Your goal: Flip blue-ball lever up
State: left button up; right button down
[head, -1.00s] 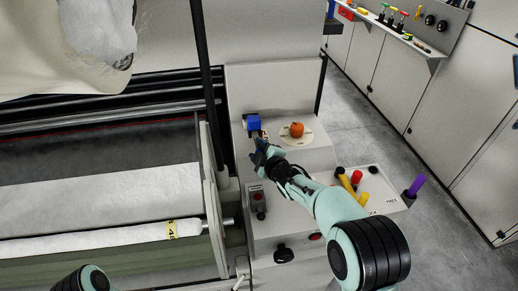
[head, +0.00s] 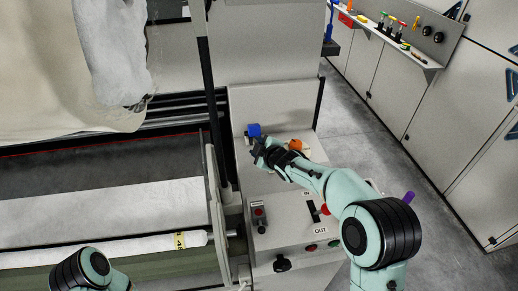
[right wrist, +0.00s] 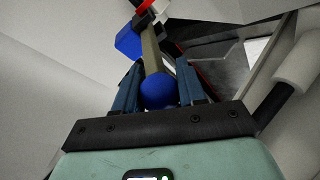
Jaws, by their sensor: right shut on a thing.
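The lever is a tan rod (right wrist: 152,50) with a blue ball (right wrist: 159,90) on its end, seen in the right wrist view. The ball sits between the two fingers of my right gripper (right wrist: 157,78), which is shut on it. The rod runs away from the ball to a blue block (right wrist: 128,43) and red and white parts. In the head view the blue block (head: 254,130) stands on the light machine housing, and my right gripper (head: 259,150) is just below it, hiding the ball and most of the rod. My left gripper is out of view; only its arm shows.
An orange object (head: 296,145) is just right of my right gripper, partly behind my arm. A panel with IN and OUT labels (head: 320,231) lies nearer. A dark upright post (head: 207,90) and a white roller (head: 100,250) are left. Shelving (head: 390,40) is far right.

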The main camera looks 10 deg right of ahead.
jog(key=shift+a+r, duration=0.15)
jog(key=c, duration=0.8)
grip_release()
jog(key=shift+w, duration=0.1)
jog(key=shift+o, duration=0.7)
jog(key=shift+w, duration=0.1)
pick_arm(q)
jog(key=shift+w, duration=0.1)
pick_arm(e)
jog(key=shift+s+d+r+b, duration=0.1)
jog(key=shift+s+d+b, duration=0.2)
jog(key=shift+s, duration=0.3)
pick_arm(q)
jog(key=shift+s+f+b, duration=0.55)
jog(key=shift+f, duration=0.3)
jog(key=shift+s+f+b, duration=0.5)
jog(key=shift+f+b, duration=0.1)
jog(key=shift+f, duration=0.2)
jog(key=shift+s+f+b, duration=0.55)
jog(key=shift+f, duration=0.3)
pick_arm(e)
jog(key=v, duration=1.2)
jog(key=shift+r, duration=0.2)
jog(key=shift+a, duration=0.1)
